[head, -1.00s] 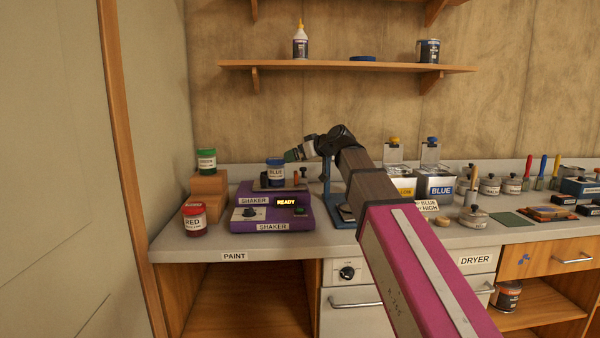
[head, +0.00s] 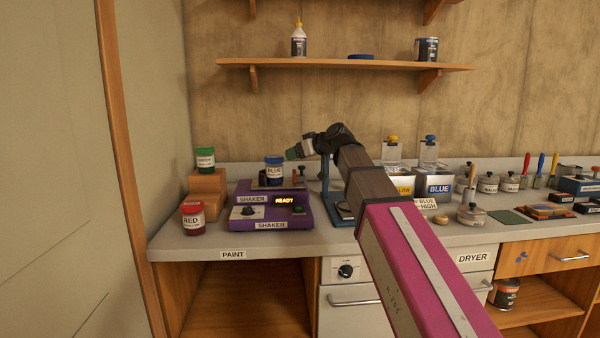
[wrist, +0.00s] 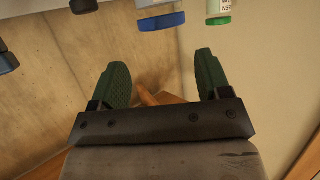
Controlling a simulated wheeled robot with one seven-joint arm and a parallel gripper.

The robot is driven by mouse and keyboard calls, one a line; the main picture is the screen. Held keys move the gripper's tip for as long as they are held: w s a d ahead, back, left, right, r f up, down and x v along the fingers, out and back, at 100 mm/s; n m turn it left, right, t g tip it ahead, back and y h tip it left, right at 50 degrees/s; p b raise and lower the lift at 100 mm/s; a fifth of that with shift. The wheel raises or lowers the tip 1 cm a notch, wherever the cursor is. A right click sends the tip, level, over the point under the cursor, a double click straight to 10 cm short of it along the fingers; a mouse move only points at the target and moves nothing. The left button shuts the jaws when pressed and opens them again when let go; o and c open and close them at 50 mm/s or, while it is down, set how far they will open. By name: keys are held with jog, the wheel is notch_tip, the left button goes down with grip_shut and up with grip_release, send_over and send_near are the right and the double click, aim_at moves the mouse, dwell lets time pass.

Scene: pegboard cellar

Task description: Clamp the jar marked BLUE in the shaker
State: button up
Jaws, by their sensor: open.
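The jar marked BLUE (head: 274,172) stands upright on the purple shaker (head: 262,213), whose lit display reads READY. A small post with an orange-red top (head: 298,173) stands just right of the jar. My gripper (head: 293,153) is just above and to the right of the jar's blue lid, apart from it as far as I can tell. In the wrist view my gripper's green fingers (wrist: 163,78) are wide apart with nothing between them. A blue lid (wrist: 161,21) shows beyond them near the top edge.
The jar marked RED (head: 193,218) stands left of the shaker. A green-lidded jar (head: 205,160) stands on wooden steps (head: 207,190) against the left wall. Boxes, tins and brushes crowd the counter to the right. A shelf (head: 345,66) runs above.

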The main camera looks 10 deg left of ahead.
jog(key=shift+w+d+r, duration=0.15)
jog(key=shift+w+d, duration=0.15)
jog(key=shift+w, duration=0.05)
jog(key=c, duration=0.5)
jog(key=w+d+m+h, duration=0.1)
jog(key=w+d+m+g, duration=0.1)
jog(key=shift+d+r+m+h, duration=0.3)
jog(key=shift+r+m+h, duration=0.1)
grip_shut()
jog(key=w+d+r+m+g+h, duration=0.2)
jog(key=w+d+m+h, duration=0.15)
jog(key=d+m, duration=0.35)
send_near(297, 176)
jog(key=shift+h, duration=0.25)
jog(key=shift+w+f, duration=0.75)
jog(key=shift+w, duration=0.3)
jog(key=shift+w+f, duration=0.7)
jog(key=shift+w, duration=0.35)
jog(key=shift+a, duration=0.1)
jog(key=shift+s+a, duration=0.2)
jog(key=shift+a, duration=0.65)
jog(key=shift+s+a, duration=0.25)
jog(key=shift+a, duration=0.55)
jog(key=shift+s+a, duration=0.2)
jog(key=shift+a, duration=0.65)
